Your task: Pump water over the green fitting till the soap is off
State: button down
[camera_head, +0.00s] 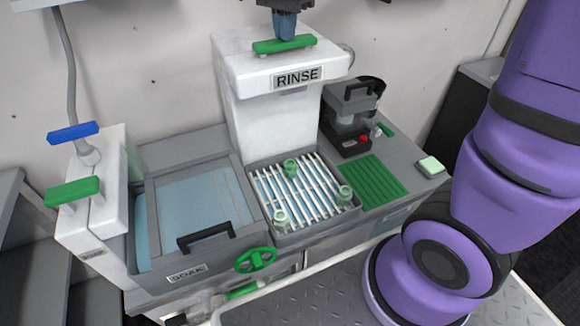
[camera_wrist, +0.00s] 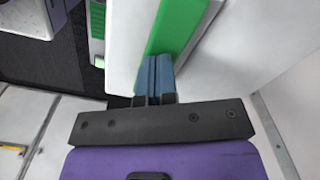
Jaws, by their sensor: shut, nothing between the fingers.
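The white RINSE unit (camera_head: 262,85) stands at the back with a green pump bar (camera_head: 285,44) on top. My gripper (camera_head: 285,28) is over that bar, its blue fingers shut and empty, tips at or just above it; contact is unclear. In the wrist view the fingers (camera_wrist: 155,75) are together beside the green bar (camera_wrist: 175,30). On the slatted rack below are three small fittings: a green one (camera_head: 290,168) at the back, a pale green one (camera_head: 345,193) at right and a paler one (camera_head: 281,217) at front left. Soap on them is too small to tell.
Left is a SOAK basin (camera_head: 190,205) under a clear lid with a black handle, and a white dispenser (camera_head: 90,215) with blue and green levers. Right are a black-and-grey device (camera_head: 350,115), a green ribbed mat (camera_head: 371,182) and a pale sponge-like block (camera_head: 431,165). A green handwheel (camera_head: 256,260) is in front.

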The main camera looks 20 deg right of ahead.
jog(key=shift+r, duration=2.85)
jog(key=shift+r, duration=3)
jog(key=s+d+f+n+t, duration=0.2)
jog(key=s+n, duration=0.4)
jog(key=s, duration=0.5)
jog(key=s+d+f+n+t, duration=0.3)
jog(key=s+d+f+n, duration=0.2)
jog(key=s, duration=0.7)
jog(key=shift+f+n, duration=0.3)
jog(key=shift+n, duration=0.2)
jog(key=shift+a+r, duration=0.1)
